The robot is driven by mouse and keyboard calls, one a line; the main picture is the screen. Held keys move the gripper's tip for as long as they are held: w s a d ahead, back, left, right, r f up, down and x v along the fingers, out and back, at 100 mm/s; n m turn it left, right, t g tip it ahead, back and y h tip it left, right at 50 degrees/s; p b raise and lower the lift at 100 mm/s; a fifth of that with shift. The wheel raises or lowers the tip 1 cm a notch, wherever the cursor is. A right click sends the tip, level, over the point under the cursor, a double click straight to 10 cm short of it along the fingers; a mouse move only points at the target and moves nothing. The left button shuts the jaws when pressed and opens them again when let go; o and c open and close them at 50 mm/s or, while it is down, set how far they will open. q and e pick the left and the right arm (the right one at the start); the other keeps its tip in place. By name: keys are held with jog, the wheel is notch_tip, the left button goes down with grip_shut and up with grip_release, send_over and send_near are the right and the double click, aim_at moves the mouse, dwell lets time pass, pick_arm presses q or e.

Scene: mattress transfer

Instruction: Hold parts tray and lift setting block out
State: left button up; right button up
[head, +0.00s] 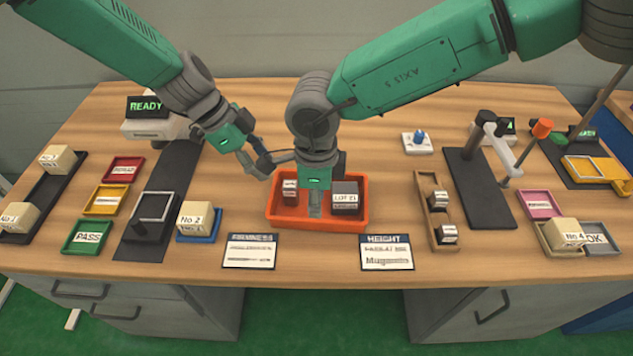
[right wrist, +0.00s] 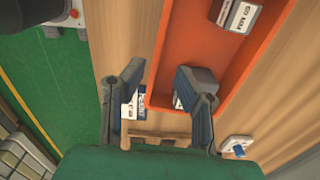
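The orange parts tray (head: 320,225) sits at the middle of the table. It holds a small dark block with a white label (head: 290,187) on the left and a larger grey block marked LOT 21 (head: 345,198) on the right. I cannot tell which is the setting block. My right gripper (head: 315,208) points down at the tray between these blocks. In the right wrist view its fingers (right wrist: 160,95) are apart, with nothing clearly held. One finger partly hides a labelled block (right wrist: 178,102). My left gripper (head: 272,168) is at the tray's back left corner; its grip is unclear.
FIRMNESS (head: 249,251) and HEIGHT (head: 387,252) cards lie in front of the tray. A wooden rack (head: 436,205) with dark blocks is to its right. A blue tray with a cream block (head: 195,220) is to its left. A dark stand (head: 478,190) stands farther right.

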aim_at(316, 230)
notch_tip(316, 230, down, 8)
jog(key=shift+f, duration=0.1)
dwell(0.4)
